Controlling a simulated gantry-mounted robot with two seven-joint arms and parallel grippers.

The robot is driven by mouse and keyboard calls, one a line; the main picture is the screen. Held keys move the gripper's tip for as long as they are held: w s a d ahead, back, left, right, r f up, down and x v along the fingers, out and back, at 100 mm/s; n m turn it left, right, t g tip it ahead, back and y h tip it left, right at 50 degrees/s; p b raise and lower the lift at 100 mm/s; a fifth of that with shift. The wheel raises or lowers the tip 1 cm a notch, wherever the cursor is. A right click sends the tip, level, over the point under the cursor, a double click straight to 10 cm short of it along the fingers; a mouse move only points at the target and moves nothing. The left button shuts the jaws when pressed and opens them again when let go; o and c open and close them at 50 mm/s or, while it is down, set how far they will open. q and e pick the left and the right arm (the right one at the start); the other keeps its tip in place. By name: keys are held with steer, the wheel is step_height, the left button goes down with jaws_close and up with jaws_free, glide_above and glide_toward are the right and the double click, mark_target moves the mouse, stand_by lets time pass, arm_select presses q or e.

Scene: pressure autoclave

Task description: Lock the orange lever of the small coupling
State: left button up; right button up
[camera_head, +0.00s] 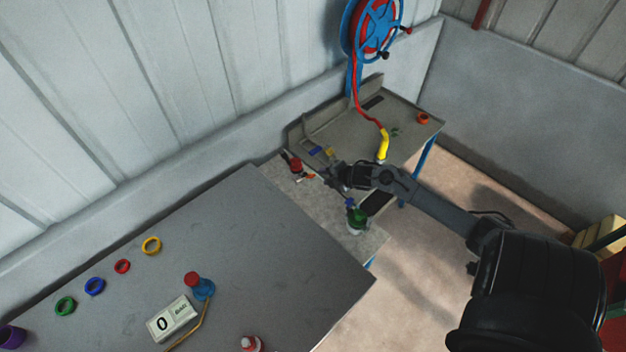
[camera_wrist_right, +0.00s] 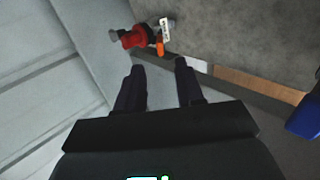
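The small coupling is a red fitting (camera_head: 296,164) near the back edge of the grey bench. In the right wrist view the red fitting (camera_wrist_right: 133,37) lies on its side ahead of my fingertips. Its short orange lever (camera_wrist_right: 160,47) sticks out on its right side, beside a white tag; the lever also shows in the head view (camera_head: 307,177). My right gripper (camera_wrist_right: 158,78) is open and empty, with both dark fingers apart from the coupling. In the head view the right gripper (camera_head: 331,173) is just right of the coupling. My left gripper is not in view.
A yellow nozzle (camera_head: 384,145) on a red hose hangs from a blue reel (camera_head: 375,25). A green fitting (camera_head: 356,218) stands nearer than my gripper. Coloured rings, a gauge block (camera_head: 172,319) and a blue fitting (camera_head: 201,289) occupy the near table. A wall runs behind the bench.

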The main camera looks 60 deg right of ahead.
mark_target(313, 176)
steer(key=b+x, duration=0.1)
steer(key=x, duration=0.8)
steer(key=shift+w+f, duration=0.1)
steer(key=shift+w, duration=0.1)
jaws_close()
